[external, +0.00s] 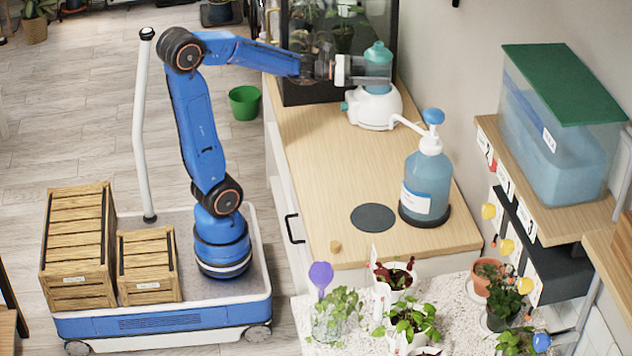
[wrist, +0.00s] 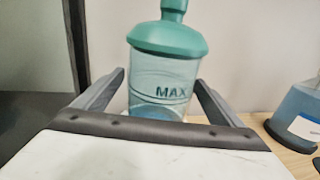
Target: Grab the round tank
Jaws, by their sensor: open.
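The round tank (external: 377,66) is clear with a teal domed cap and sits upright on a white base (external: 374,106) near the back of the wooden counter. In the wrist view the tank (wrist: 165,75) stands straight ahead, with "MAX" marked on its wall and some blue at its bottom. My gripper (external: 358,72) is level with the tank, coming from the left. In the wrist view the open fingers of my gripper (wrist: 161,88) reach along both sides of the tank. I cannot tell whether either finger touches it.
A blue pump bottle (external: 426,184) stands on the counter's right, its spout pointing toward the white base. A dark glass case (external: 300,92) stands close behind my gripper. A dark round pad (external: 373,217) lies nearer the front. The counter's middle is clear.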

